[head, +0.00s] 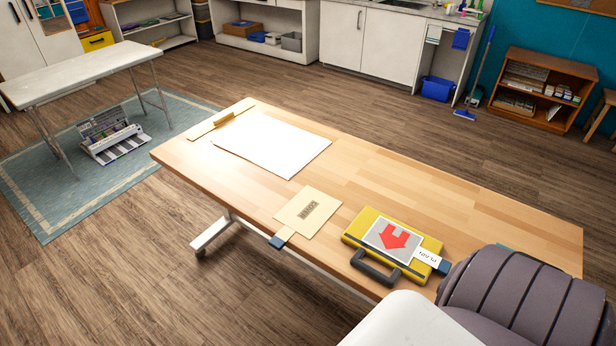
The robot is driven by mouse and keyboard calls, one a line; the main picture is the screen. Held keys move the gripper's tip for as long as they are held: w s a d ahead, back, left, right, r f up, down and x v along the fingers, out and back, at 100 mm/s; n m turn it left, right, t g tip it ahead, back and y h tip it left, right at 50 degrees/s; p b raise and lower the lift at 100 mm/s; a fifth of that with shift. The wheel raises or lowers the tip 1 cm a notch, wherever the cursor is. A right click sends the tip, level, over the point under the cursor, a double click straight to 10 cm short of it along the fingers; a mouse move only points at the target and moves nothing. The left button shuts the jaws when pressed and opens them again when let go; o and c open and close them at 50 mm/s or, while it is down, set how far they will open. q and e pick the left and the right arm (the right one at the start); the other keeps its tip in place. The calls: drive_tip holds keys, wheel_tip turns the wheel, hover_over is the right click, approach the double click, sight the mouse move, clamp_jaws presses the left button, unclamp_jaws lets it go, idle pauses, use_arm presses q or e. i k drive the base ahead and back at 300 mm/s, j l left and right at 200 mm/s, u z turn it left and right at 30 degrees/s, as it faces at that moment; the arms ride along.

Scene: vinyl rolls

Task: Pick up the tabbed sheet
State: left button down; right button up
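A cream sheet (308,211) with dark printed lettering lies flat on the wooden table (400,185), near its front edge. A narrow tab (284,235) with a dark blue end extends from it to the table edge, and the blue end appears to reach past the edge. A second tab (427,257), white with dark lettering and a blue end, lies at the right side of a yellow case (357,227). Neither of my grippers is in view.
The yellow case has a dark handle and a red arrow label on top. A large white sheet (270,145) lies at the table's far left, beside a wooden strip (222,119). My own grey and white parts cover the lower right. The table's right middle is clear.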

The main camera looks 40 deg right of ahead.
sight(306, 213)
drive_tip(key=i+j+z, duration=0.15)
drive_tip(key=i+z, duration=0.2)
drive_tip(key=z, duration=0.15)
drive_tip(key=i+j+z, duration=0.25)
drive_tip(key=z, duration=0.25)
drive_tip(key=i+j+z, duration=0.3)
drive_tip(key=z, duration=0.15)
drive_tip(key=i+j+z, duration=0.15)
drive_tip(key=j+z, duration=0.35)
drive_tip(key=i+j+z, duration=0.1)
drive_tip(key=j+z, duration=0.4)
